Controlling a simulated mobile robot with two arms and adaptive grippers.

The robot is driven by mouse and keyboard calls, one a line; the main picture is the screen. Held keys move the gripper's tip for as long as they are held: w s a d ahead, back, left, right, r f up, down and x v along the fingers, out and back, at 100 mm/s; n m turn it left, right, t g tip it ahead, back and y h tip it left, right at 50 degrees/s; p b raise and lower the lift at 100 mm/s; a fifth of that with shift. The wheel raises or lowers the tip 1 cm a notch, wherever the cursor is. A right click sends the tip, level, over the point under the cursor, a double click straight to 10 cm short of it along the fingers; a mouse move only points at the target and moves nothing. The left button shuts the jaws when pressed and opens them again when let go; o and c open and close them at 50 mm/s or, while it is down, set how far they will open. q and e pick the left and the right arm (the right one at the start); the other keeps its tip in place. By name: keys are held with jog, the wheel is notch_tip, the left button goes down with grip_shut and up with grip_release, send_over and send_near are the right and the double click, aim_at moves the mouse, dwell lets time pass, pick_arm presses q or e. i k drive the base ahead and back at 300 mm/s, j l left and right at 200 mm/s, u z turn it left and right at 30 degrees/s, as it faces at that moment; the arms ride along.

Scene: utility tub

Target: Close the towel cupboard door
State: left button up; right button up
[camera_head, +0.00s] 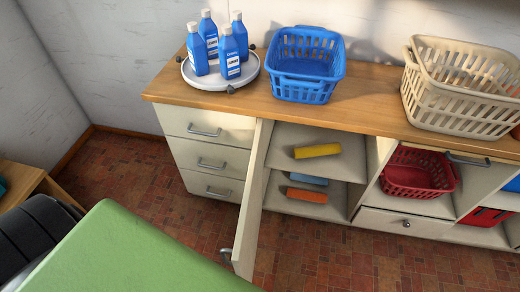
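The cupboard door (253,195) is cream and stands wide open, swung out into the room from the left side of its compartment. I see it nearly edge-on. Its metal handle (226,256) is on the left face near the free end, low in the picture. The open compartment has two shelf levels. A folded yellow towel (317,151) lies on the upper shelf; a blue towel (308,179) and an orange towel (307,195) lie below. Neither of my grippers is in view.
Drawers (212,163) are left of the door. The wooden counter (375,105) holds a blue basket (304,65), a cream basket (460,87) and a round tray (213,84) with several blue bottles. A red basket (417,173) sits right of the compartment. Tiled floor (145,180) is clear left of the door.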

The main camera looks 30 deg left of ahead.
aim_at(243, 252)
jog(key=k+j, duration=0.1)
jog(key=j, duration=0.55)
jog(key=k+j, duration=0.1)
jog(key=j, duration=0.55)
